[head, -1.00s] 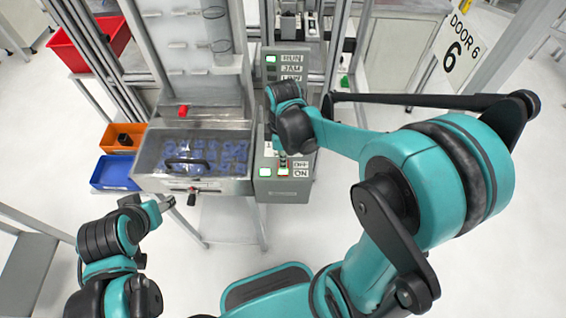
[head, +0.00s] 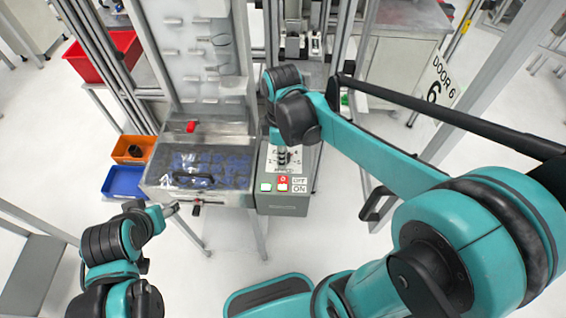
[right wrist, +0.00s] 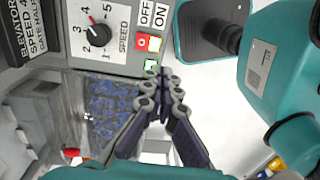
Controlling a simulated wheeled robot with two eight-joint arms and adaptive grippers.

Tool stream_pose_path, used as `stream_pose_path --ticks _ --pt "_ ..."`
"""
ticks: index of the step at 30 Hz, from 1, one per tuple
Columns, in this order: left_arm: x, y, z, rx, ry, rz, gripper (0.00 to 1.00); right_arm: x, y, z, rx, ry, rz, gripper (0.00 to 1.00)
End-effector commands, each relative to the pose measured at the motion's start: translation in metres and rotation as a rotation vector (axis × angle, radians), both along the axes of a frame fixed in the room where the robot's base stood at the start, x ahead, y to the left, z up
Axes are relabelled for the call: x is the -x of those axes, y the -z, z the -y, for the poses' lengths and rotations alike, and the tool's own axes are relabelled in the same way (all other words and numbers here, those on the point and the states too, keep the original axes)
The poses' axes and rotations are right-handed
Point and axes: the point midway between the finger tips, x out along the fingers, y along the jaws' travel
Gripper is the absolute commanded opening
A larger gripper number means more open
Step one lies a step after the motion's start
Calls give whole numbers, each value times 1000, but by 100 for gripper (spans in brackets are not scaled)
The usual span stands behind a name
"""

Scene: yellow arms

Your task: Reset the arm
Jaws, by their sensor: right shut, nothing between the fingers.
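The clear-lidded bin (head: 160,199) with blue parts stands left of the panel. Orange (head: 134,149) and blue (head: 124,181) boxes sit at its left, with a red crate (head: 118,45) behind. Metal frame posts rise behind. The white floor in front is open.

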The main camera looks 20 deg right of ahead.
Motion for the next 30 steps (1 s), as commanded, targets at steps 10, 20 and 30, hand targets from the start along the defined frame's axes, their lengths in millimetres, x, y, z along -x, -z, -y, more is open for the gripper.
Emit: stream_pose_path --ticks 10,20,30 --pt "0 -3 0 0 0 0 56 2 -12 -1 0 0 0 0" --pt "0 -3 0 0 0 0 56 2 -12 -1 0 0 0 0" --pt "0 23 0 0 0 0 56 23 4 9 -14 321 174 0"
